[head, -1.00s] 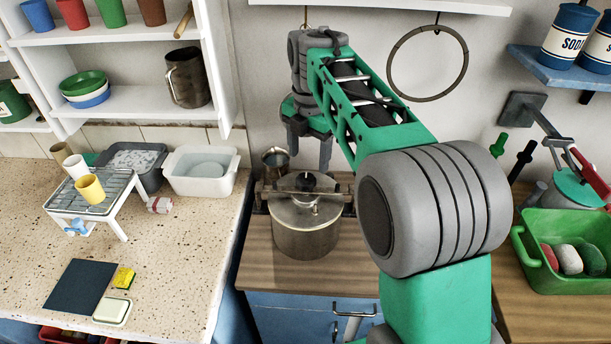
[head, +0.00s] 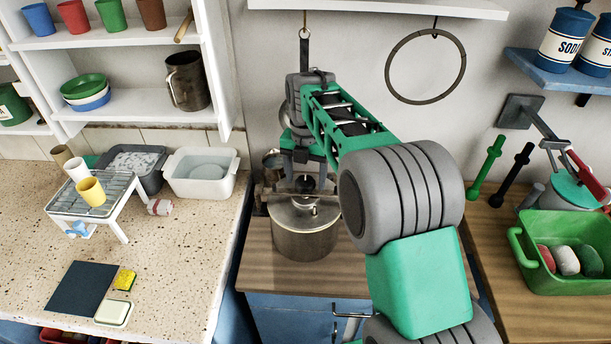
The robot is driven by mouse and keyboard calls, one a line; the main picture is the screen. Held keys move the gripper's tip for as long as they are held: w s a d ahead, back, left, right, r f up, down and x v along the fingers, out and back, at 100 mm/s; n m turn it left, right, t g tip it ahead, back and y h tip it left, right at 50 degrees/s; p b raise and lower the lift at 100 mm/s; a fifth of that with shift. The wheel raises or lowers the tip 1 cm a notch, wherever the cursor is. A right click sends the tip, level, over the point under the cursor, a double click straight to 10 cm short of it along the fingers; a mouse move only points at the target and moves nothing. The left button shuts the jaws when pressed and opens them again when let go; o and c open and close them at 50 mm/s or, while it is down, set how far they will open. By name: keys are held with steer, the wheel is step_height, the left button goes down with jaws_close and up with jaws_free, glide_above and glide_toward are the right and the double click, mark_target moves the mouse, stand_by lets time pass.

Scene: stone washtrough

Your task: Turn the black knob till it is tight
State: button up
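The black knob (head: 305,184) sits at the top middle of the lid clamp of a metal pot (head: 303,238), which stands on the wooden counter. A bar (head: 270,202) crosses the lid under the knob. My gripper (head: 306,176) points down at the knob, with its fingers apart, one toward each side of it. The fingers look open. I cannot tell whether they touch the knob, and part of the bar is hidden behind them.
A small metal jug (head: 272,160) stands close behind the pot on the left. A white shelf (head: 380,9) hangs above my arm. A green tub (head: 565,275) with several stones or soaps is at the right, beside green and black handled rods (head: 512,175). The speckled counter (head: 185,265) is on the left.

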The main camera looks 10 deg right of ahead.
steer(key=c, duration=1.3)
steer(key=shift+m, duration=0.3)
